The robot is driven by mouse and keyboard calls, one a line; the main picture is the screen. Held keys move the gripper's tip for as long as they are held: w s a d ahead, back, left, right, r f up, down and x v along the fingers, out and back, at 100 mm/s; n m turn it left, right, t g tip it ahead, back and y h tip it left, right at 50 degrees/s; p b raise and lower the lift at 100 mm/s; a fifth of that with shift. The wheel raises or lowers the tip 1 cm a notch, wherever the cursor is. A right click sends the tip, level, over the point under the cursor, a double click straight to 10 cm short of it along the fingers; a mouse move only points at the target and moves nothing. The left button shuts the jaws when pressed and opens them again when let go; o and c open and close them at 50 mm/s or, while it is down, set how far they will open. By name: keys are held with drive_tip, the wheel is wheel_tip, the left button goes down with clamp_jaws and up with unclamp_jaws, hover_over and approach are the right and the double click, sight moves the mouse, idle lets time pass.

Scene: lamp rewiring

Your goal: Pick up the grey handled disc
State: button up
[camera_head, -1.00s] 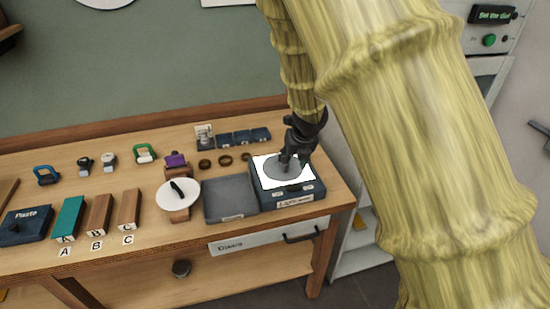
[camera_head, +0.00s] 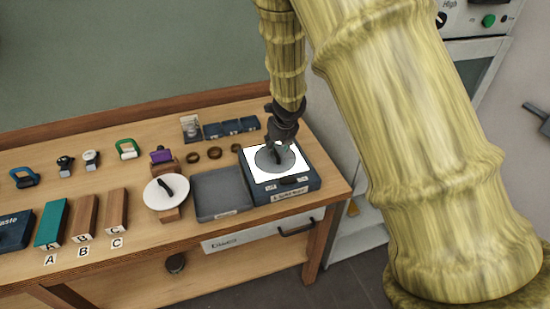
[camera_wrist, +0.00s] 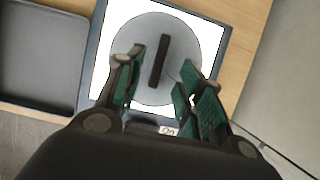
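The grey handled disc (camera_head: 287,160) lies on a lit white panel on top of a dark blue box at the right of the bench. In the wrist view the disc (camera_wrist: 186,45) is round and grey with a black bar handle (camera_wrist: 160,61) across its middle. My gripper (camera_wrist: 168,78) is open, with its teal-padded fingers spread to either side of the handle's near end. In the head view my gripper (camera_head: 277,146) is over the disc and hides part of it. I cannot tell whether the fingertips touch the disc.
The lit box (camera_head: 262,193) stands beside an empty grey tray (camera_head: 222,190). A white disc with a black handle (camera_head: 158,197) sits on a wooden stand left of the tray. Dark rings (camera_head: 214,153) and small blue blocks (camera_head: 240,129) lie behind. The bench's right edge is close.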

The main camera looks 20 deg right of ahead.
sight(275, 152)
drive_tip(key=x, duration=0.5)
drive_tip(key=shift+s, duration=0.1)
drive_tip(key=shift+c, duration=0.5)
clamp_jaws()
